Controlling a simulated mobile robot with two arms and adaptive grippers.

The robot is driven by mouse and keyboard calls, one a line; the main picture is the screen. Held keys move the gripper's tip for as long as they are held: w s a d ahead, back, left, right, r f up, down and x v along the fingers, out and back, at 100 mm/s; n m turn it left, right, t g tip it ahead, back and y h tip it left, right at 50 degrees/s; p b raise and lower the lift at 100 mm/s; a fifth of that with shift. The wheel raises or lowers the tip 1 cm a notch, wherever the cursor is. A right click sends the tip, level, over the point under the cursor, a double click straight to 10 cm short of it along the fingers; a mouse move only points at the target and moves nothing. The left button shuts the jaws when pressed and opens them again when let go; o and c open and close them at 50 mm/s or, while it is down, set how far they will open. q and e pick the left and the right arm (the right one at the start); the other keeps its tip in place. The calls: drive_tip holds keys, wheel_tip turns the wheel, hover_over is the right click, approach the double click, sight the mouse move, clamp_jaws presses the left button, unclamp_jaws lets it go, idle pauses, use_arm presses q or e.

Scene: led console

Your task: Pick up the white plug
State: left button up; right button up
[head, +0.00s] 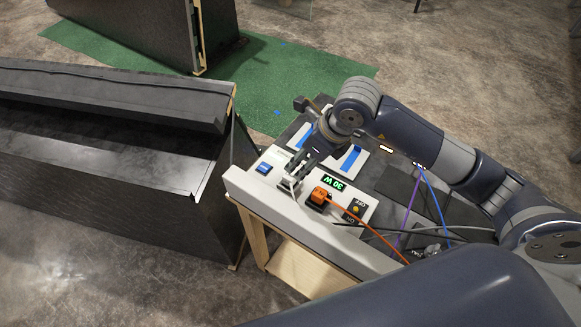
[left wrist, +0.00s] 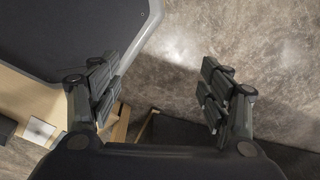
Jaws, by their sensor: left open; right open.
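The white plug (head: 288,184) is small and sits on the light grey console (head: 250,187), just left of the orange plug (head: 318,196). My right gripper (head: 292,172) reaches down over the console with its fingers at the white plug. It is open; the fingers partly hide the plug, and I cannot tell whether they touch it. My left gripper (left wrist: 161,85) is open and empty in the left wrist view, over the floor beside a table edge. It does not show in the head view.
An orange cable runs from the orange plug; purple (head: 410,205) and blue cables cross the right side. A blue switch (head: 264,168) lies left. A dark bin (head: 110,170) stands left of the console.

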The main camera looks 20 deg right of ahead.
sight(291, 175)
drive_tip(key=x, duration=0.2)
drive_tip(key=p+x, duration=0.1)
drive_tip(key=x, duration=0.1)
drive_tip(key=shift+s+a, duration=0.25)
drive_tip(key=shift+s, duration=0.15)
drive_tip(key=p+x, duration=0.2)
drive_tip(key=x, duration=0.2)
drive_tip(key=shift+w, duration=0.25)
drive_tip(key=shift+f, duration=0.3)
drive_tip(key=shift+w+f, duration=0.1)
drive_tip(key=shift+f, duration=0.05)
drive_tip(key=shift+c, duration=1.4)
use_arm(q)
drive_tip(key=s+r, duration=0.3)
drive_tip(key=shift+s+a+r, duration=0.15)
drive_tip(key=shift+s+a, duration=0.05)
drive_tip(key=shift+a, duration=0.1)
use_arm(e)
drive_tip(key=c, duration=0.9)
